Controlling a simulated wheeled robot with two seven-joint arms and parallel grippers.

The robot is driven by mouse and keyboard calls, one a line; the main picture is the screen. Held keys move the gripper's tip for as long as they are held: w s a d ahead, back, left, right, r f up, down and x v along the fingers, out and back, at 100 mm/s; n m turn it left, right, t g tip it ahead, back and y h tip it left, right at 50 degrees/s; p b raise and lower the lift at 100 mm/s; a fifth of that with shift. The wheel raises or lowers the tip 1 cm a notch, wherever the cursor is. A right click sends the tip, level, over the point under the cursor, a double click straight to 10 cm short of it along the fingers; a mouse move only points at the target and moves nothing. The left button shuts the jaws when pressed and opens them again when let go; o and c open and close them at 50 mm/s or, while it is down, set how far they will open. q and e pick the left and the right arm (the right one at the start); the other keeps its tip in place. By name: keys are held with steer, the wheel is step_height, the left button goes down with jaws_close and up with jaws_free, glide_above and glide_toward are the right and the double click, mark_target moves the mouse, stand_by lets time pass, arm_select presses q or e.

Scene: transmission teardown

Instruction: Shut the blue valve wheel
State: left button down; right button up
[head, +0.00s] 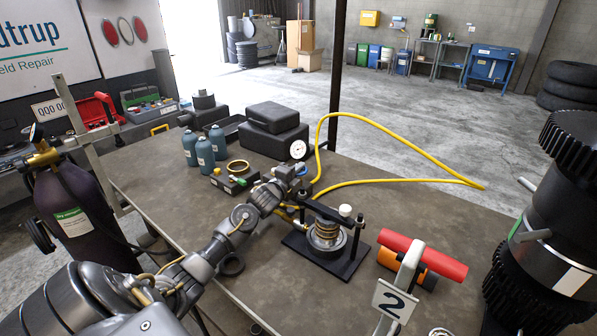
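My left arm reaches in from the lower left across the workbench. My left gripper (290,180) is at the fittings below a white-faced gauge (298,149). A small blue part (301,170), which looks like the blue valve wheel, shows at the fingertips. The gripper covers much of it, and I cannot tell whether the fingers touch it or how far apart they are. A yellow hose (400,155) loops away to the right from beside these fittings. My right gripper is out of view.
A black press fixture with a coil spring (326,232) stands just right of the gripper. Blue-grey bottles (205,153), black cases (275,138) and a brass ring (238,167) stand behind. A red cylinder (424,257) and large black gear assembly (555,225) are at right.

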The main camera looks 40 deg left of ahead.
arm_select(q)
steer(key=shift+a+f+m+h+b, duration=0.1)
steer(key=shift+f+m+h+b, duration=0.1)
steer(key=shift+m+h+b, duration=0.6)
steer(key=m+h+b, duration=0.2)
steer(key=h+b, duration=0.1)
steer(key=b, duration=0.1)
steer(key=m+g+h+b, duration=0.1)
steer(key=m+h+b, duration=0.1)
steer(key=h+b, duration=0.2)
steer(key=shift+f+h, duration=0.1)
steer(key=shift+h, duration=0.2)
steer(key=shift+r+m+g+h+b, duration=0.2)
steer(key=shift+m+g+h+b, duration=0.4)
steer(key=shift+m+h+b, duration=0.35)
steer(key=c, duration=1.7)
jaws_free()
steer(key=shift+c, duration=0.2)
steer(key=shift+r, duration=0.15)
